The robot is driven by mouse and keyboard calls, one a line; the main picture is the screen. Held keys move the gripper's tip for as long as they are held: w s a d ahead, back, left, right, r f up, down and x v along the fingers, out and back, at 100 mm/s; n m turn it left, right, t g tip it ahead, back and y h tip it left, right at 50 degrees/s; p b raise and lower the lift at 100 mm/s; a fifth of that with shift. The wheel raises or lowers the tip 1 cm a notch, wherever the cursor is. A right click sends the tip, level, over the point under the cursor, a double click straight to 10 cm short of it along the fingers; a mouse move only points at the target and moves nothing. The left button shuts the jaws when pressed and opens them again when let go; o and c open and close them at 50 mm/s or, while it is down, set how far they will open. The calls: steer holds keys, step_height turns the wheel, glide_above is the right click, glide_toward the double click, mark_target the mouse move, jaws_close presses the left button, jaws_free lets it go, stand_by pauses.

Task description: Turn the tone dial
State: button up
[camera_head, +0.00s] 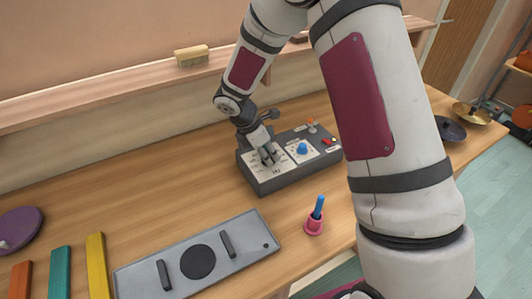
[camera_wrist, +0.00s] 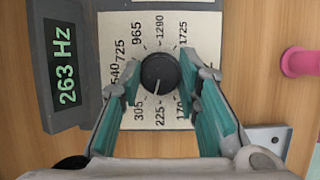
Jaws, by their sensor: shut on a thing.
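The tone dial (camera_wrist: 160,73) is a round black knob with a white pointer line, on a pale scale plate (camera_wrist: 118,30) marked with numbers from 225 to 1725. Its pointer aims down and slightly left, between 225 and 305. A dark display (camera_wrist: 68,65) left of the plate reads 263 Hz in green. My gripper (camera_head: 267,157) reaches down onto the left part of the dark grey console (camera_head: 270,185) in the head view. In the wrist view its teal-padded fingers are shut on the dial, one on each side. In the head view my gripper hides the dial.
A blue knob (camera_head: 302,148) and small levers sit on the console's right part. A pink cup with a blue stick (camera_head: 314,226) stands in front. A grey plate with two handles (camera_head: 200,258) and coloured bars (camera_head: 97,265) lie front left. Bowls (camera_head: 470,113) stand far right.

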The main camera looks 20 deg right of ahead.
steer(key=shift+w+m+g+b, duration=0.1)
steer(key=shift+m+g+b, duration=0.5)
steer(key=shift+m, duration=0.7)
steer(key=o, duration=1.1)
steer(key=shift+a, duration=0.1)
steer(key=v, duration=1.2)
